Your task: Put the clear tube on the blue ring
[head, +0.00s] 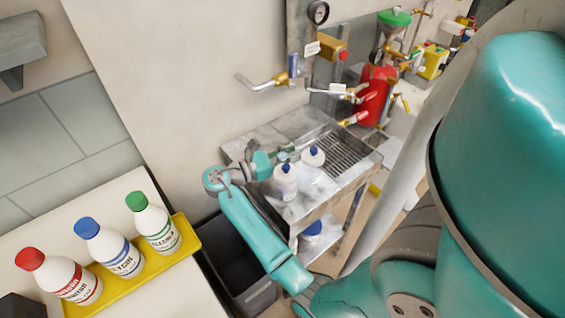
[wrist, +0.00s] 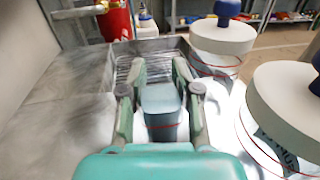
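In the head view my gripper (head: 284,152) is low over the left part of the grey metal bench, just behind two white-topped bottles. In the wrist view its two fingers (wrist: 159,68) stand apart, with a grey-green, partly see-through block-like thing (wrist: 161,98) between them. A thin red line crosses its lower part. It may be the clear tube; I cannot tell whether the fingers press on it. A blue band (head: 293,65) shows on the left wall tap in the head view; I cannot tell whether it is the blue ring.
Two blue-knobbed bottles (head: 313,158) (head: 286,180) stand close to my gripper. The bench (head: 250,142) has a drain grate (head: 350,152). A red tank (head: 376,95) with taps is behind. A yellow tray (head: 190,240) of capped bottles and a dark bin (head: 232,262) are at left.

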